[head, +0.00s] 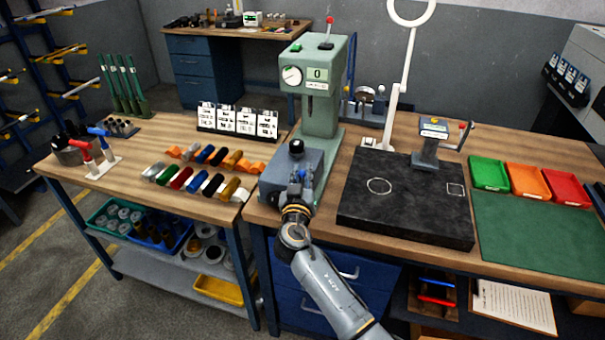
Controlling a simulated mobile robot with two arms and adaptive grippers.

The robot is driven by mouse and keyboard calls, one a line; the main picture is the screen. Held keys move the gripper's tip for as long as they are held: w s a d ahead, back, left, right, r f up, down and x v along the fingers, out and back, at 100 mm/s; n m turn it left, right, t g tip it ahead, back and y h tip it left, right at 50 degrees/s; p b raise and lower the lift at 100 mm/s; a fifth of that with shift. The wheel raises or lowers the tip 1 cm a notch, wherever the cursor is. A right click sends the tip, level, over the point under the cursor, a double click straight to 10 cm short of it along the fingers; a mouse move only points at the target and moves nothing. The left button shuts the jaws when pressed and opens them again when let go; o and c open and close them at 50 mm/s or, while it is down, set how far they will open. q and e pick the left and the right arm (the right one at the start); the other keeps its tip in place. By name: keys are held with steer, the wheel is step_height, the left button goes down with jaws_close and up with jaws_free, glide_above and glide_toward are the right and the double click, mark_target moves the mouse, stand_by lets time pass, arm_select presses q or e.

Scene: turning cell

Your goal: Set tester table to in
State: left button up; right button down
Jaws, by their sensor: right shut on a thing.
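The tester (321,100) is a pale green column machine with a dial, a display reading 0 and a red-knobbed lever on top. A grey-blue block, which looks like the tester table (276,180), sits low at its front, with a dark round piece (296,148) on top. My right gripper (299,181) reaches in from below and is shut at the front of this block. The part it grips is hidden behind the fingers. My left gripper is not in view.
Coloured cylinders (197,178) lie in rows on the left bench. Green, orange and red trays (528,182) stand at right by a green mat (540,235).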

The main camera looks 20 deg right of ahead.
mark_target(317, 154)
steer(key=shift+w, duration=0.1)
steer(key=d+b+x, duration=0.1)
steer(key=b+x, duration=0.2)
steer(key=x, duration=0.1)
steer(key=b+x, duration=0.4)
steer(key=x, duration=0.1)
steer(key=s+d+b+x, duration=0.1)
steer(key=b+x, duration=0.3)
steer(key=shift+w+d+f, duration=0.15)
steer(key=shift+d+f, duration=0.05)
steer(key=shift+d, duration=0.15)
steer(key=shift+w+d+r+b, duration=0.1)
steer(key=shift+w+d+b, duration=0.05)
steer(key=shift+w+b, duration=0.15)
steer(key=c, duration=1.2)
jaws_free()
steer(key=shift+s+d+r, duration=0.1)
steer(key=shift+s, duration=0.05)
